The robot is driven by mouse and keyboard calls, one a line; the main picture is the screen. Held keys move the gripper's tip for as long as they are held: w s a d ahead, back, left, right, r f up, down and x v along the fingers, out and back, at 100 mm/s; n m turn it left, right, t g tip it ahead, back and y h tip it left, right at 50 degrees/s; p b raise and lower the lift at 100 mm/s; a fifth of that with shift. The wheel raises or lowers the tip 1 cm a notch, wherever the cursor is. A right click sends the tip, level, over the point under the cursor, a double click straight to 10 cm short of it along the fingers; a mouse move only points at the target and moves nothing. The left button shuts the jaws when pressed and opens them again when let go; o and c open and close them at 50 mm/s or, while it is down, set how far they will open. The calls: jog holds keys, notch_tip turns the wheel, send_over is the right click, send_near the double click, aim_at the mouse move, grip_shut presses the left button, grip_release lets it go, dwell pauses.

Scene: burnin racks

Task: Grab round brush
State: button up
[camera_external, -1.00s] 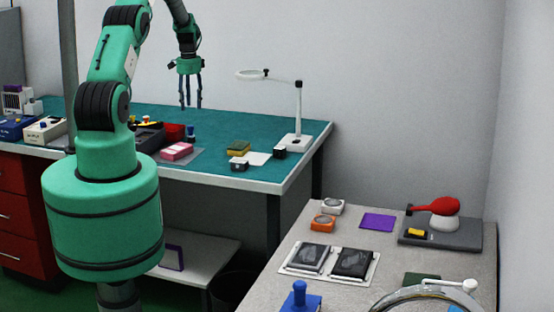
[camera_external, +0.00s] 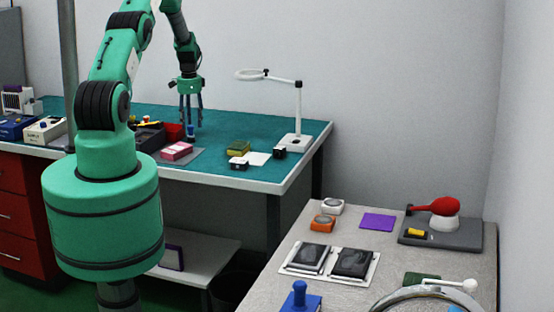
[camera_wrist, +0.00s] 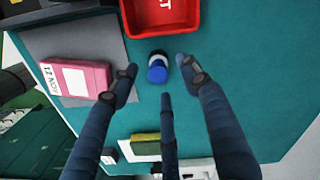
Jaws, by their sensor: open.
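A small round blue object with a pale band, which I take to be the round brush (camera_wrist: 157,69), stands on the teal bench mat. It also shows in the external view (camera_external: 191,132), partly behind my fingers. My gripper (camera_external: 190,122) points down over it, fingers spread and empty. In the wrist view my gripper (camera_wrist: 160,78) has fingertips to the left, right and below the blue object, with gaps around it. I cannot tell its exact height above the object.
A red tray (camera_wrist: 160,14) lies just beyond the brush. A pink box (camera_wrist: 74,79) sits on a grey pad to the left. A yellow-green sponge (camera_wrist: 146,144) lies below. A magnifier lamp (camera_external: 298,110) stands at the bench's right. The mat right of the brush is clear.

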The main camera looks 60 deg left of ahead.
aim_at(191, 126)
jog(key=shift+f, duration=0.1)
jog(key=shift+f, duration=2.5)
grip_shut()
